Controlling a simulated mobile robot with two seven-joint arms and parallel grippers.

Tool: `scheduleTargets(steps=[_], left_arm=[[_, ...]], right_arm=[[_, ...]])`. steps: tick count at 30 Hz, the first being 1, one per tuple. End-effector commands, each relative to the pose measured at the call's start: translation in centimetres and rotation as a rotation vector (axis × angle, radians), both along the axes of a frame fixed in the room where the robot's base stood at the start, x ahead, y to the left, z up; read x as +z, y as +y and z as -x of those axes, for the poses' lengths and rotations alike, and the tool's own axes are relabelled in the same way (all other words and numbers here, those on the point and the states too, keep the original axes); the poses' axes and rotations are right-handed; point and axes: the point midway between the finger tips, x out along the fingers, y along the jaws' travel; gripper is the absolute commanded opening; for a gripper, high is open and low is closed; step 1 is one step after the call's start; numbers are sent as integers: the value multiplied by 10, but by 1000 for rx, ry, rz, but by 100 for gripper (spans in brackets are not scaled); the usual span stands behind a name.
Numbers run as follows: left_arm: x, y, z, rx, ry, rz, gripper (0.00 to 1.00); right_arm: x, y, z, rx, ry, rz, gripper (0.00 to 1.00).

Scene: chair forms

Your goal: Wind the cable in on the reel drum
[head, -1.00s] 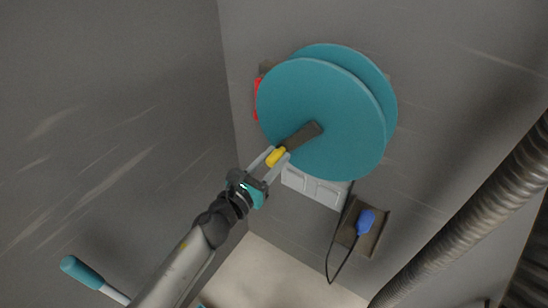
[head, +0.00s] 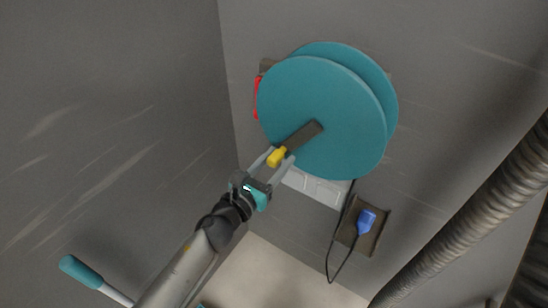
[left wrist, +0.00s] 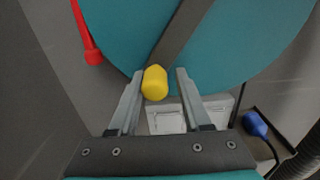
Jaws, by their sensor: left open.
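The teal reel drum (head: 322,108) is fixed to the grey wall, with two round discs one behind the other. A dark crank arm (head: 303,136) lies across its front disc and ends in a yellow knob (head: 276,157). My left gripper (head: 277,160) is open, its fingers on either side of the knob; the left wrist view shows the yellow knob (left wrist: 155,83) between the fingertips, with a gap on the right side. A black cable (head: 338,240) hangs below the drum to a blue plug (head: 366,221). My right gripper is not in view.
A dark bracket (head: 374,240) sits behind the blue plug. White wall sockets (head: 318,188) are below the drum. A red handle (head: 257,98) shows at its left edge. A ribbed hose (head: 470,215) runs along the right. A teal-handled lever (head: 82,271) is at lower left.

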Motion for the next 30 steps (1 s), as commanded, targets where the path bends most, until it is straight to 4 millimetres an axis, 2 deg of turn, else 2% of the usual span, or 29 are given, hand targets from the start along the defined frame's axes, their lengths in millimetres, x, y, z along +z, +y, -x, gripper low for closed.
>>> scheduleTargets(steps=[3,7,18,27,30], left_arm=[[-10,-16,12,-7,2,4,45],[-16,-28,20,-6,0,3,45],[-15,-31,23,-5,0,1,45],[-11,-62,45,-6,0,4,45],[-11,-67,48,-5,0,2,45]], right_arm=[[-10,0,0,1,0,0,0],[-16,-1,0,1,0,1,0],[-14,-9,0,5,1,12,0],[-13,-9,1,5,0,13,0],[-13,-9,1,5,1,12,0]])
